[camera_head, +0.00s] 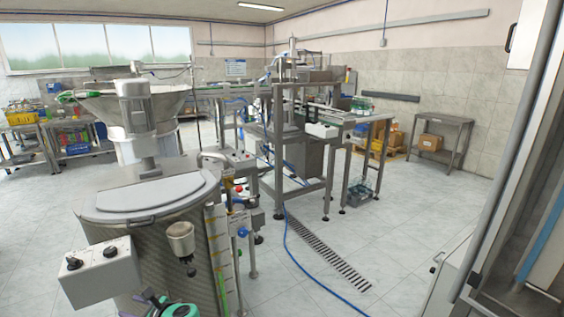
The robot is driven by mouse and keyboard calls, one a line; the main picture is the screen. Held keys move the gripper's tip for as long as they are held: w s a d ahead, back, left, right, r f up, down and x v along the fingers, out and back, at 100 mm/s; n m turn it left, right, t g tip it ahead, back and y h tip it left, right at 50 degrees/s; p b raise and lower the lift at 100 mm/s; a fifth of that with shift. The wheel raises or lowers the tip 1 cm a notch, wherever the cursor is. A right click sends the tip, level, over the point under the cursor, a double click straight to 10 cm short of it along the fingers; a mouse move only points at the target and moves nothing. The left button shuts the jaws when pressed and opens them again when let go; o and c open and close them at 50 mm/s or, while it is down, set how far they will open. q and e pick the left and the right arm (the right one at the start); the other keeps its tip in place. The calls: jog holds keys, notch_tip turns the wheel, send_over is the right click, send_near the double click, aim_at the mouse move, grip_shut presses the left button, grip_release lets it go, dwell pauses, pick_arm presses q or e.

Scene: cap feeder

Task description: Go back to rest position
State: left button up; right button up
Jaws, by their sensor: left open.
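My left gripper (158,301) shows at the bottom edge, left of centre, as dark fingers beside a teal-green part. It is open, and I see nothing between its fingers. Most of it and its arm are cut off by the frame. It is in front of the lower part of a large steel drum machine (165,255) with a grey lid (150,192). I cannot tell whether it touches the drum. My right gripper is not in view.
A control box (100,272) with knobs juts out at the drum's left. A filling machine frame (330,150) stands behind. A blue hose (305,272) lies on the tiles by a floor drain (325,250). A cabinet stands close at the right. The middle-right floor is clear.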

pick_arm(q)
jog(key=s+d+f+n+h, duration=0.25)
jog(key=s+f, duration=0.25)
jog(key=f, duration=0.4)
jog(key=s+d+f+n+g+h, duration=0.1)
jog(key=s+d+f+h, duration=0.3)
jog(key=f, duration=0.6)
jog(key=s+d+f+n+h, duration=0.25)
jog(key=s+f, duration=0.35)
jog(key=f, duration=0.3)
jog(key=s+d+f+n+g+h, duration=0.1)
jog(key=s+d+f+n, duration=0.4)
jog(key=s, duration=0.7)
jog(key=s+d+f+n+g+h, duration=0.1)
jog(key=s+d+f+n+h, duration=0.3)
jog(key=s, duration=0.8)
notch_tip(320, 180, down, 2)
jog(key=shift+s+d+f+n, duration=0.2)
jog(key=shift+s+d+n, duration=0.15)
jog(key=shift+n, duration=0.75)
